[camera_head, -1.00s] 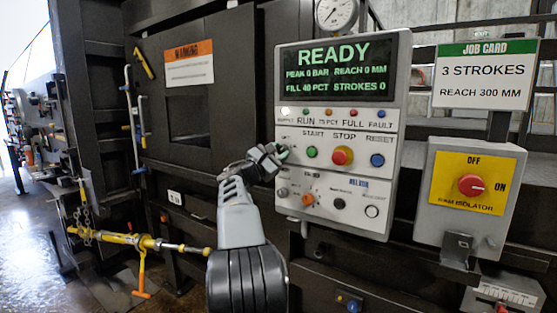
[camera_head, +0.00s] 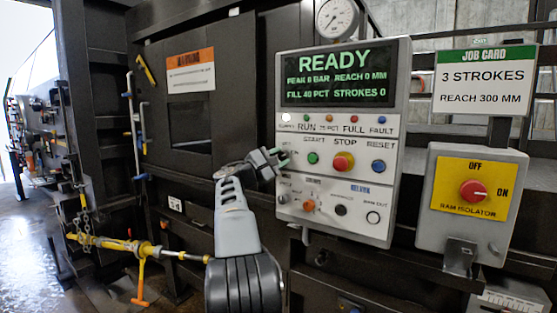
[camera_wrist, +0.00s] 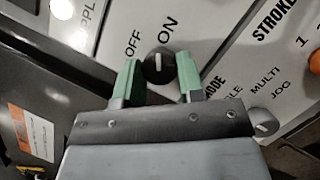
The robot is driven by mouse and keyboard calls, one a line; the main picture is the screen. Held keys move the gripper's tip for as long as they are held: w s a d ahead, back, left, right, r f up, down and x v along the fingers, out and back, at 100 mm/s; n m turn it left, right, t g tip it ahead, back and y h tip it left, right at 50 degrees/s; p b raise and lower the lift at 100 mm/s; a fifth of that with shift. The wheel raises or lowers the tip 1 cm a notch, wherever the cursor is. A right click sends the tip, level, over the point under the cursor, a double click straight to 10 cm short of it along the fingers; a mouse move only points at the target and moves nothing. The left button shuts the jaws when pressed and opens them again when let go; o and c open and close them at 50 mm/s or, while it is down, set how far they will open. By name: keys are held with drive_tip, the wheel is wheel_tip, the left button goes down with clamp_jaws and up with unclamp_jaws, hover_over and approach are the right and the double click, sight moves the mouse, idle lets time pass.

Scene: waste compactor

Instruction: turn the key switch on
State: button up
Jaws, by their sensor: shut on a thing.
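The key switch (camera_wrist: 158,68) is a round black knob with a white mark. In the wrist view the mark points up the picture, between the printed words OFF and ON. My gripper (camera_wrist: 158,82) has its green fingers on either side of the knob, shut on it. In the head view my gripper (camera_head: 273,160) is at the left edge of the grey control panel (camera_head: 385,222), left of the green start button (camera_head: 313,158), and covers the key switch there. The panel's screen (camera_head: 338,75) reads READY, with strokes 0.
The red stop button (camera_head: 343,162) and blue reset button (camera_head: 378,166) are right of my gripper. An orange selector (camera_head: 309,206) sits below. The ram isolator box (camera_head: 471,195) with a red knob and the job card (camera_head: 484,82) are at the right.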

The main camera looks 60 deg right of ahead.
drive_tip(key=o, duration=0.9)
drive_tip(key=b+v, duration=0.3)
drive_tip(key=v, duration=1)
drive_tip(key=shift+w+a+f, duration=0.1)
drive_tip(key=shift+w+a, duration=0.05)
drive_tip(key=shift+a, duration=0.2)
